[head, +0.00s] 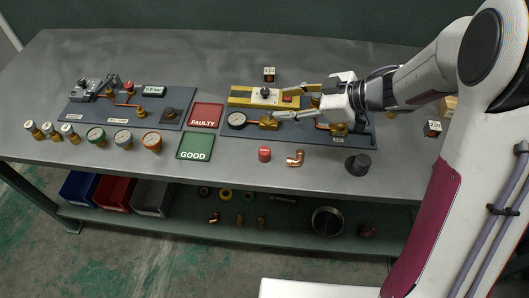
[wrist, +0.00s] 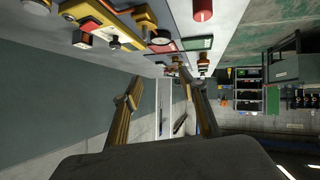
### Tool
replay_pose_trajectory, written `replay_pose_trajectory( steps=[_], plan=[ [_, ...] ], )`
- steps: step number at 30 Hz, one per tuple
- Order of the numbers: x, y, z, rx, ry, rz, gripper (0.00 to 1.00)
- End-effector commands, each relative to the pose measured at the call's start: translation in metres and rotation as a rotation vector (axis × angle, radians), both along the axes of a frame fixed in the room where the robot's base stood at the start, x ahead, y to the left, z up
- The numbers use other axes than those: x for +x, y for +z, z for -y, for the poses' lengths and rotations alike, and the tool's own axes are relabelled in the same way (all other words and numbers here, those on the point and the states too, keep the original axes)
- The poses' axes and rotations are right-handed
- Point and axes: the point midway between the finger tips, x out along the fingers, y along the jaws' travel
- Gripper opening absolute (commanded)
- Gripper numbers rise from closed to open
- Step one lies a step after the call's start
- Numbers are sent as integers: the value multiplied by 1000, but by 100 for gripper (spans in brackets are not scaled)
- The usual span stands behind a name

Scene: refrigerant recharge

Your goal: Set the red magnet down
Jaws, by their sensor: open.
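The red magnet (head: 264,155), a small red cylinder, stands upright on the grey bench top, in front of the right dark board. A red cylinder that looks like it also shows at the top of the wrist view (wrist: 203,12). My gripper (head: 283,101) is over the right board, behind and a little right of the magnet, and apart from it. Its two fingers are spread with nothing between them, as the wrist view shows too (wrist: 160,82). The fingers partly hide the fittings on the right board.
A copper elbow (head: 295,158) lies just right of the magnet, with a dark knob-like piece (head: 358,164) further right. The red FAULTY pad (head: 206,108) and green GOOD pad (head: 194,154) lie to the left. A yellow fixture (head: 240,95) is on the right board (head: 227,130).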

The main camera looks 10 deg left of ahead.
Motion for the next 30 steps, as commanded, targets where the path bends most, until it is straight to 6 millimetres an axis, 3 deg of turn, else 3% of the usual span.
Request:
replay_pose_trajectory(
  steps=[3, 10, 23, 30],
  plan=[
    [-23, -20, -8, 37, 105, -80, 42],
    [-53, -36, -14, 80, 225, -174, 42],
    [-58, -38, -15, 86, 242, -188, 42],
    [-58, -50, -14, 86, 240, -190, 42]
  ],
)
